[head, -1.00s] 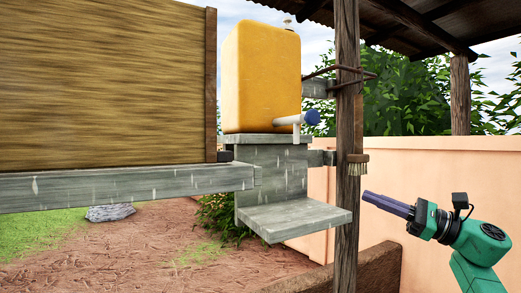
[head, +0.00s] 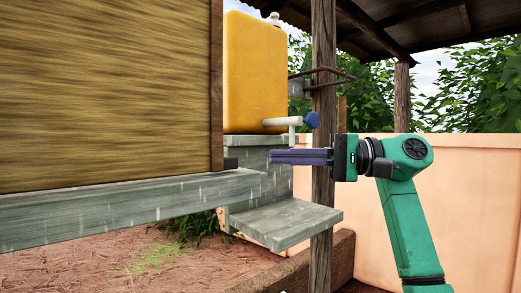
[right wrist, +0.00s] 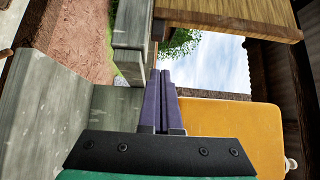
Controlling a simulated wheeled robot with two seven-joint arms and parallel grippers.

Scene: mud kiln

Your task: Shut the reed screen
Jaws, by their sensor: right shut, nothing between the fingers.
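The reed screen (head: 105,90) is a straw-coloured panel with a brown wooden edge post (head: 216,85), filling the left of the head view. It stands above a grey weathered rail (head: 120,207). In the right wrist view the screen's edge (right wrist: 235,20) shows at the top. My right gripper (head: 271,157) is shut and empty. Its purple fingers point left toward the screen's post, below the jerrycan's tap, with a gap between the fingertips and the post. The fingers also show in the right wrist view (right wrist: 160,75). My left gripper is not in view.
A yellow jerrycan (head: 254,75) with a blue-handled tap (head: 311,120) stands on a grey stand beside the screen. A lower grey shelf (head: 285,222) juts out under my gripper. A wooden post (head: 323,70) rises close behind my right wrist.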

